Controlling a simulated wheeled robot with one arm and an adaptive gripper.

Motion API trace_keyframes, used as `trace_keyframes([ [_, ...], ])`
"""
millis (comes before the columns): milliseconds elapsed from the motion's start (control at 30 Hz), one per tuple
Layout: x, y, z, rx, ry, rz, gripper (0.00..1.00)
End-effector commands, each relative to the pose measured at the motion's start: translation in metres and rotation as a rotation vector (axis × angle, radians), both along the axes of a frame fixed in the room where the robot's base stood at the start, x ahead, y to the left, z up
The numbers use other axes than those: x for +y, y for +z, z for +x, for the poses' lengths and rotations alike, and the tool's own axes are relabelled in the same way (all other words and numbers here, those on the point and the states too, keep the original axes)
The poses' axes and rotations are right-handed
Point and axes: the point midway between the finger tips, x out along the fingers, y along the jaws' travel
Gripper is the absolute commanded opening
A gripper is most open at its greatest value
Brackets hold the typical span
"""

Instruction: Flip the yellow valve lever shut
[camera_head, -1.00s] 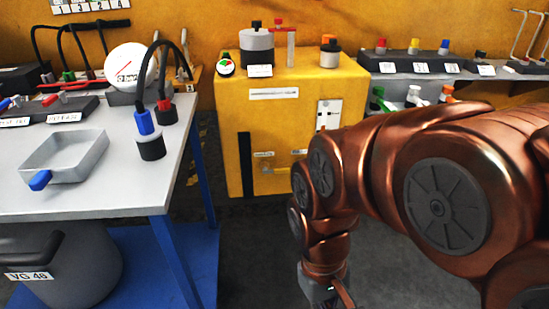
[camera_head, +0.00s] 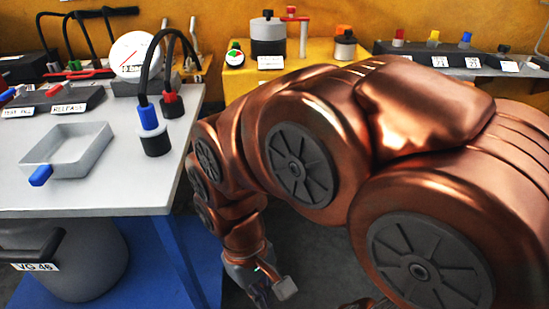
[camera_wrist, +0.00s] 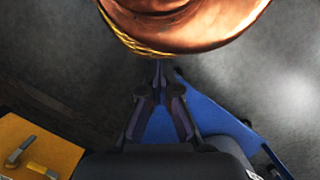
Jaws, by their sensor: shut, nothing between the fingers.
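In the wrist view, a small yellow lever (camera_wrist: 41,168) shows at the bottom left corner, on the yellow cabinet (camera_wrist: 58,150). A metal fitting (camera_wrist: 19,151) is beside it. My gripper (camera_wrist: 158,80) is shut and empty over the floor, apart from the lever and to its upper right. In the head view my gripper (camera_head: 272,288) hangs low at the bottom, partly cut off. My copper arm covers the cabinet's front there, so the lever is hidden in that view.
A grey table (camera_head: 120,192) with a blue frame stands at left, holding a grey tray (camera_head: 88,134) and a gauge (camera_head: 133,54). A black and grey canister (camera_head: 268,38) stands on the cabinet. A grey shelf (camera_head: 520,66) is at back right.

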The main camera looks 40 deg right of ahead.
Motion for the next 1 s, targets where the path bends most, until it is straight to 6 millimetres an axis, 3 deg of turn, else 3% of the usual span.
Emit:
trace_keyframes([
  [333, -0.002, 0.0, 0.009, -0.011, -0.01, 0.0, 0.0],
  [467, -0.011, 0.004, 0.042, -0.056, -0.045, 0.0, 0.0],
  [567, -0.025, 0.009, 0.083, -0.108, -0.093, -0.002, 0.0],
  [767, -0.08, 0.024, 0.166, -0.229, -0.211, -0.02, 0.0],
  [1000, -0.179, 0.042, 0.243, -0.376, -0.378, -0.067, 0.0],
])
